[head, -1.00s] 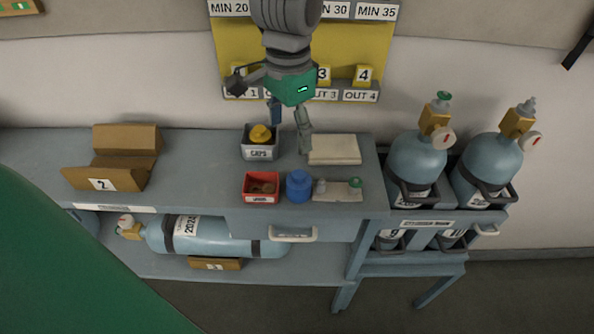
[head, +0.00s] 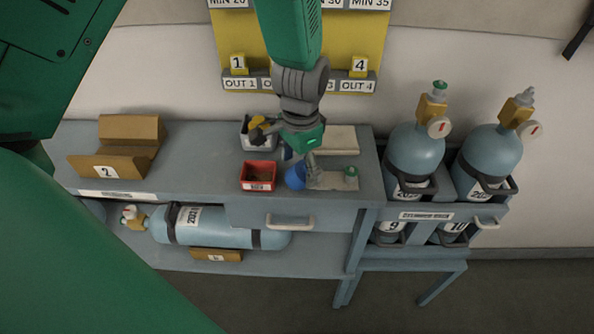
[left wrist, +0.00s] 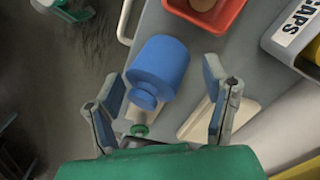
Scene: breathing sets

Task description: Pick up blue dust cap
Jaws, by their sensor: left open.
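The blue dust cap (head: 296,177) is a blue cylinder on the bench top, right of the red tray; my gripper partly covers it in the head view. In the left wrist view the blue cap (left wrist: 160,64) shows whole, with a narrower stepped end. My left gripper (head: 299,162) is open and empty, just above and behind the cap. In the left wrist view its fingers (left wrist: 163,98) are spread, with the cap between and beyond them; no contact is visible. A green and grey part at that view's top left looks like my right gripper (left wrist: 66,10); its jaws are unclear.
The red tray (head: 259,187) stands close left of the cap. The grey CAPS bin (head: 258,142) with a yellow cap is behind. A pale mat (head: 328,181) with a green-topped fitting (head: 351,171) lies close right. Cylinders stand in the rack (head: 425,215) at right.

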